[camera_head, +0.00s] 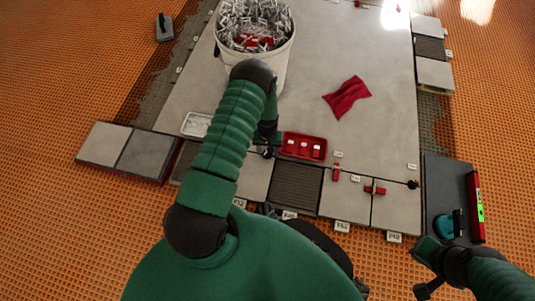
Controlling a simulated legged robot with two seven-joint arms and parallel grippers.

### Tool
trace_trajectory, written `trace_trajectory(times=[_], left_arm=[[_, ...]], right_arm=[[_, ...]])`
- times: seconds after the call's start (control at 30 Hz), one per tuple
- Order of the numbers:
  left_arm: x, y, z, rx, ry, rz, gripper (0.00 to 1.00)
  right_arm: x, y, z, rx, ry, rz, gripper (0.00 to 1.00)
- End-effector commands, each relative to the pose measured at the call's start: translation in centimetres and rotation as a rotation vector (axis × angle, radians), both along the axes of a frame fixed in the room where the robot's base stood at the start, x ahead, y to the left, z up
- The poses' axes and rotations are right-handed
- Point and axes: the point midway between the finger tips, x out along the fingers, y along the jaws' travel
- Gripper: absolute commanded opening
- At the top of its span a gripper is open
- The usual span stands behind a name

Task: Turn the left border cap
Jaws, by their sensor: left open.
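My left gripper (267,148) points down over the pale tiles near the left end of the front row, left of the red tray, and its jaws are open. A small dark cap-like shape shows at its tips, too small and covered to tell apart from the fingers. Small red caps stand on the tile joints: an upright one (336,173) and a cross-shaped one (375,190). A dark cap (413,184) sits at the right edge. I cannot tell which is the left border cap. My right gripper (426,270) is at the lower right, its jaws unclear.
A red tray (303,147) holds several white-and-red pieces. A white bucket (282,68) of metallic clips stands behind my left arm. A red cloth (347,97) lies on the clear slab. A dark board (445,180) with a red level (475,207) lies at right.

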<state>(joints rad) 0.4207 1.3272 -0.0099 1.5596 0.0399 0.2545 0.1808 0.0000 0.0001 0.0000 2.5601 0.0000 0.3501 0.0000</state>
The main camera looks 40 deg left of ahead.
Motion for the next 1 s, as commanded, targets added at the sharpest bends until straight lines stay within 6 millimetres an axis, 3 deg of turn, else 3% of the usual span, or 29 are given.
trace_trajectory(times=[0.27, 0.67, 1.0], left_arm=[[0.04, 0.02, -0.18, 0.001, -0.001, 0.000, 0.50], [0.03, 0.01, -0.18, 0.000, 0.000, 0.000, 0.00], [0.04, 0.00, -0.09, 0.000, 0.000, -0.020, 0.00]], right_arm=[[0.01, 0.00, -0.09, 0.000, 0.000, 0.000, 0.00], [0.01, 0.00, -0.10, 0.000, 0.000, 0.000, 0.00], [0.01, 0.00, 0.14, 0.000, 0.000, 0.000, 0.00]])
